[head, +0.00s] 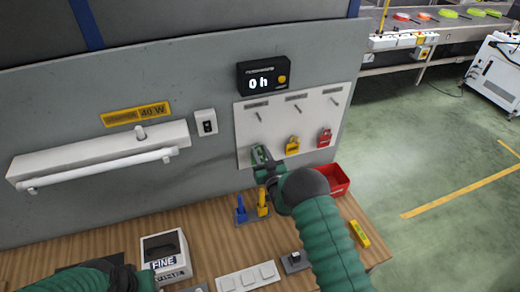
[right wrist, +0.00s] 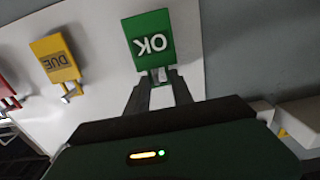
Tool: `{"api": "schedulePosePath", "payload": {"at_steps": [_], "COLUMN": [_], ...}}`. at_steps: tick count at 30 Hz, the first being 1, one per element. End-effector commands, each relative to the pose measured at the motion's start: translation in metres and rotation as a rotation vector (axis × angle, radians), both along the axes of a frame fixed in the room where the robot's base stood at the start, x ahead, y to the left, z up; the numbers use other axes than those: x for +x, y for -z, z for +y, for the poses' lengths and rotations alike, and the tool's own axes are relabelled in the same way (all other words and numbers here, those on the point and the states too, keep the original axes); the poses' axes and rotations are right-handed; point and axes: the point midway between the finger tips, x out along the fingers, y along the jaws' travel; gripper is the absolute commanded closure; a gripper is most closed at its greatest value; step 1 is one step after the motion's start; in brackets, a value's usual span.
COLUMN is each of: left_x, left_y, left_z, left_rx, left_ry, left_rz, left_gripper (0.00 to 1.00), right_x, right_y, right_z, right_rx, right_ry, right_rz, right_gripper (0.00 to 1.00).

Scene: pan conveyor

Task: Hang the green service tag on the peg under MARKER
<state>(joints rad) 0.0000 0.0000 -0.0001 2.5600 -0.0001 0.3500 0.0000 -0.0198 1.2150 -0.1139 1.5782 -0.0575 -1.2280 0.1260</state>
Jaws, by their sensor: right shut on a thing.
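The green service tag (head: 257,154) is at the lower left of the white board (head: 280,128). In the right wrist view the tag (right wrist: 148,38) reads "OK" upside down. My right gripper (head: 263,166) is shut on its lower-picture end; the fingers (right wrist: 156,84) meet there. I cannot tell whether the tag still touches a hook. Three pegs, left (head: 258,115), middle (head: 297,108) and right (head: 335,101), stick out bare above, each under a label too small to read. At the lower left only my left arm shows, not its gripper.
A yellow tag (head: 292,146) and a red tag (head: 324,138) hang right of the green one; the yellow (right wrist: 55,58) reads "DUE". A display (head: 263,75) sits above the board. A red bin (head: 334,180), blue and yellow upright items and a "FINE" box (head: 166,256) stand below.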

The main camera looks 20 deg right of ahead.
Motion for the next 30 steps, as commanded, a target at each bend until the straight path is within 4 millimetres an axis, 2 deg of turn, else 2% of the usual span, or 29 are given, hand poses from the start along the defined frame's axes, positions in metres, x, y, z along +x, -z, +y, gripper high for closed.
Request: {"api": "schedulePosePath", "payload": {"at_steps": [24, 30], "left_x": [0.0, 0.0], "left_y": [-0.019, -0.019], "left_z": [0.0, 0.0], "left_rx": [0.0, 0.0], "left_ry": [0.0, 0.0], "left_rz": [0.0, 0.0], "left_gripper": [0.64, 0.64], "right_x": [-0.049, -0.052], "right_y": [-0.001, 0.0], "right_z": [-0.002, -0.002], "right_rx": [0.001, 0.0], "right_ry": [0.0, 0.0], "right_rz": [0.001, 0.0], "right_gripper": [1.0, 1.0]}}
